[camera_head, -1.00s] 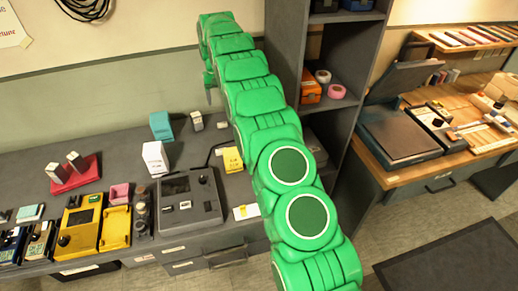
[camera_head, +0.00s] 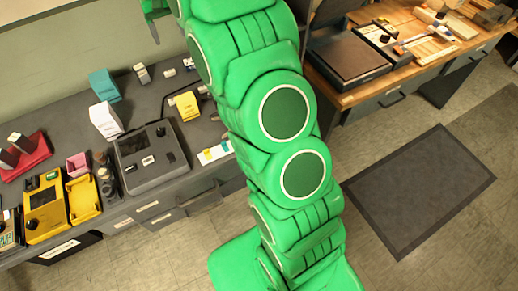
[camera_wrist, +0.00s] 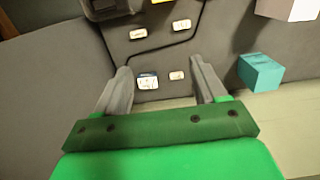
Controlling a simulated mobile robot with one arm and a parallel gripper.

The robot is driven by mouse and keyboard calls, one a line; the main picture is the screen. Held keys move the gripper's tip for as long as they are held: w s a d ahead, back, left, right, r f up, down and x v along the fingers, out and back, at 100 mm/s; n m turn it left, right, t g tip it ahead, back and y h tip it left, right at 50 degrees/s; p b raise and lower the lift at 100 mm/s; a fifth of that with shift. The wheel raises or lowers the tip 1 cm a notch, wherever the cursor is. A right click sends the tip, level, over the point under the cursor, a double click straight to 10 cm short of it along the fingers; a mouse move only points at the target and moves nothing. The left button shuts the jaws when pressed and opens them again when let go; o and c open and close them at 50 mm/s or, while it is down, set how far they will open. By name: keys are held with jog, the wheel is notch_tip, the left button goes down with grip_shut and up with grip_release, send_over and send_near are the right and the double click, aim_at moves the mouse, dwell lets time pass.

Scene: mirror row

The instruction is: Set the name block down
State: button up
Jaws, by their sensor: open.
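My gripper (camera_wrist: 162,66) is open in the wrist view, with its two grey fingers apart and nothing held between them. Beyond them, in the gap between the fingers, a small white block with dark marks (camera_wrist: 147,83) and a second small pale block (camera_wrist: 176,75) show on the grey surface. I cannot tell which is the name block, and the marks are too small to read. In the head view, small pale blocks stand near the back of the grey bench, one of them upright (camera_head: 142,72). My gripper is mostly beyond the top edge there.
A teal box (camera_head: 104,86) and a white box (camera_head: 106,121) stand left of the small blocks. A yellow box (camera_head: 184,105), a grey device (camera_head: 150,158) and a cable are close by. My arm hides part of the bench's right end. A dark mat (camera_head: 420,190) lies on the floor.

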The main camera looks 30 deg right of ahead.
jog(key=s+d+r, duration=0.1)
jog(key=s+r, duration=0.1)
jog(key=s, duration=0.4)
jog(key=s+r, duration=0.3)
jog(key=s, duration=0.4)
jog(key=s+d+f, duration=0.1)
jog(key=s, duration=1.7)
jog(key=s+f+g, duration=0.1)
jog(key=s+f, duration=0.1)
jog(key=s, duration=1.6)
jog(key=shift+d+f, duration=0.3)
jog(key=shift+d, duration=0.1)
jog(key=shift+s+a, duration=0.1)
